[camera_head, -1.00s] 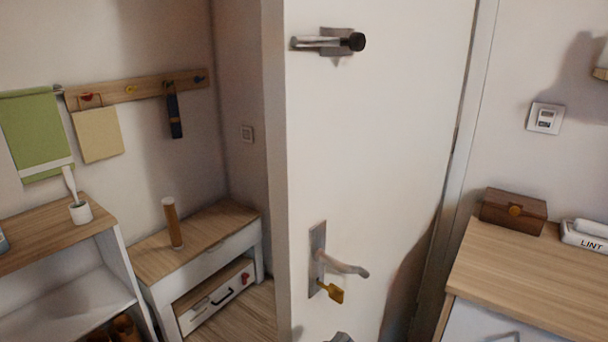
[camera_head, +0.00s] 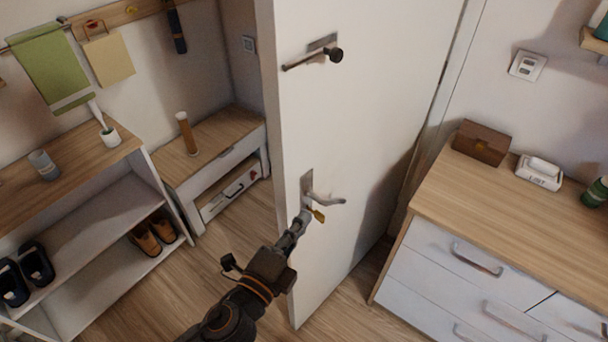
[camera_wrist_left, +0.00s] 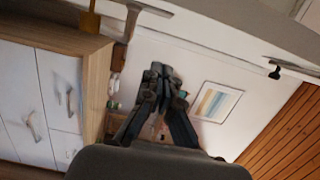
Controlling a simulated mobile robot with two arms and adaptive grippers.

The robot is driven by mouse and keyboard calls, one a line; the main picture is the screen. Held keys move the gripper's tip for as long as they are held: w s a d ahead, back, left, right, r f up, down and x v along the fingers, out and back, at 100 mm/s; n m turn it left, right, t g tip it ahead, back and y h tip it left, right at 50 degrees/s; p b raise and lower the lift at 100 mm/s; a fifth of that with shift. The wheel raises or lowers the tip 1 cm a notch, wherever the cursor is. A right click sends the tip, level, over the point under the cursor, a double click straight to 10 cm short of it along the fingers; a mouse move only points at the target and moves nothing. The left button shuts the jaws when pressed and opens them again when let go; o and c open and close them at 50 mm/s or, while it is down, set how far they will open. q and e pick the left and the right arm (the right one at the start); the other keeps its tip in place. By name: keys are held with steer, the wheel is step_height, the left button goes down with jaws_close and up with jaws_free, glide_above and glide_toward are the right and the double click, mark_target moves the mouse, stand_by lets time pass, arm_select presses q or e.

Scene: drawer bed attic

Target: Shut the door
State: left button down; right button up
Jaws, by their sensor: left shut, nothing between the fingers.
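The white door (camera_head: 355,110) stands open in the middle of the head view, its free edge toward me. It carries a lever handle (camera_head: 325,199) with a yellow key (camera_head: 317,215) below it and a dark-knobbed bolt (camera_head: 318,57) higher up. My left gripper (camera_head: 301,217) is shut and empty, close to the door near the handle and key; I cannot tell whether it touches. In the left wrist view its closed fingers (camera_wrist_left: 160,72) point away, with the door (camera_wrist_left: 215,28) as a pale band along the top. My right gripper is not in view.
A wooden-topped dresser (camera_head: 510,215) stands right of the door, bearing a brown box (camera_head: 481,143). An open shoe shelf (camera_head: 85,225) and a low bench (camera_head: 205,153) stand on the left. Wooden floor (camera_head: 215,260) is clear between shelf and door.

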mark_target(307, 184)
arm_select(q)
steer(key=w+p, duration=0.1)
steer(key=w, duration=0.2)
steer(key=w+p, duration=0.1)
steer(key=w, duration=0.2)
steer(key=w+d+p, duration=0.1)
steer(key=w, duration=0.3)
steer(key=shift+w+p, duration=0.1)
steer(key=shift+p, duration=0.2)
